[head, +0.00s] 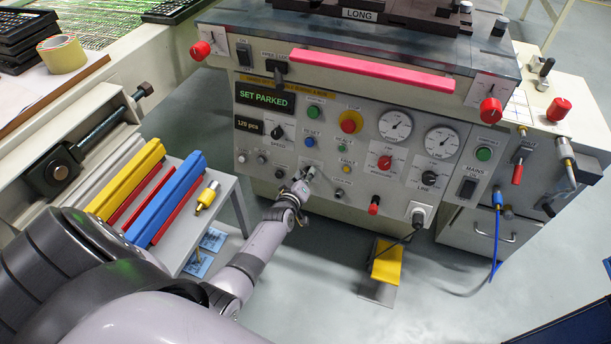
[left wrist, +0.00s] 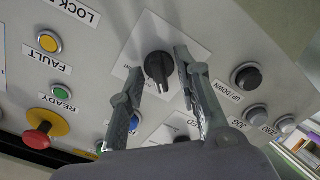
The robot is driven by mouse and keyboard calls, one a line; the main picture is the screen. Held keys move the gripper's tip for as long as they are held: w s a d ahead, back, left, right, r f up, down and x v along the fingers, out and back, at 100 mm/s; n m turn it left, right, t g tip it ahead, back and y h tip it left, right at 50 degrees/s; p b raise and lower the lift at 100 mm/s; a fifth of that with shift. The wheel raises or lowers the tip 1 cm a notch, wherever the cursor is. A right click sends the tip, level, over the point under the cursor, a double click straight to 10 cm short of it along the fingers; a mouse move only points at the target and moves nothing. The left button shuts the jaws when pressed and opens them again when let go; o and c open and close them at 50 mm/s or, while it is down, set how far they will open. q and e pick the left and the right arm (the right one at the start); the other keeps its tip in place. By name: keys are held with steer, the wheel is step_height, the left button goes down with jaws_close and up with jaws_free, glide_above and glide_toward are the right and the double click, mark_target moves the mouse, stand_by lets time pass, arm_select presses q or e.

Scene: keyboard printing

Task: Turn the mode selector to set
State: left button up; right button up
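The mode selector appears to be the black knob (left wrist: 158,68) on a white plate in the left wrist view. Its ridge, with a pale pointer mark, points toward the bottom of that picture. My left gripper (left wrist: 159,64) is open, with one finger on each side of the knob and visible gaps between. In the head view my left gripper (head: 304,175) is at the lower middle of the control panel (head: 330,120) and covers the knob there. The panel's display (head: 265,96) reads "SET PARKED". My right gripper is in neither view.
Near the knob are a yellow fault button (left wrist: 49,41), a green ready button (left wrist: 59,88), a red stop button (left wrist: 40,134) and a black up/down button (left wrist: 247,76). A side table (head: 228,190) with coloured bars stands left of the panel. Floor below is open around a yellow pedal (head: 387,263).

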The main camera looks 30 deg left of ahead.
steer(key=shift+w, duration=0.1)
arm_select(q)
steer(key=v, duration=1.2)
